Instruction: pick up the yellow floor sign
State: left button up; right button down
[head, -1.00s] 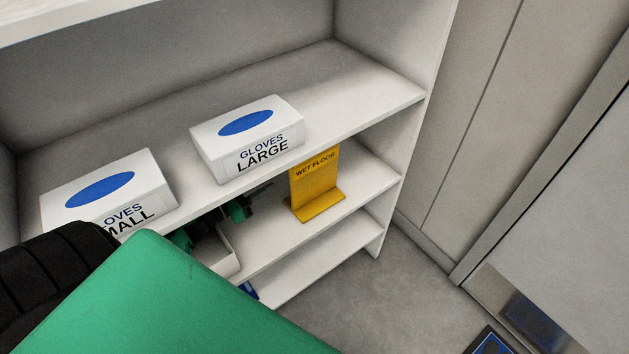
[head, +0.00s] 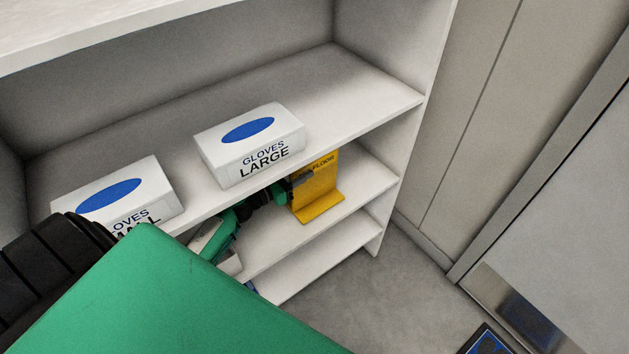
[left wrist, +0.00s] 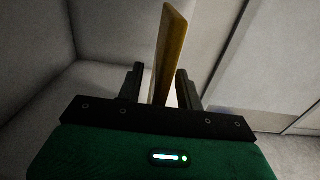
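The yellow floor sign (head: 319,188) stands upright on the shelf below the glove boxes, near its right end. Its lettering is partly covered by my left gripper (head: 296,184), which reaches in from the left under the upper shelf. In the left wrist view the sign (left wrist: 168,50) shows edge-on between the two fingers of my left gripper (left wrist: 160,85). The fingers are apart, with a visible gap at least on the left side, and I see no grip on the sign. My right gripper is not in view.
The shelf (head: 365,98) above holds a large-glove box (head: 250,143) and a small-glove box (head: 118,195); its front edge runs close above my left arm. The shelf's side wall (head: 408,130) rises at right.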

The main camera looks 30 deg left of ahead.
pick_arm(q)
jog(key=shift+x, duration=1.1)
grip_shut()
dwell(0.6)
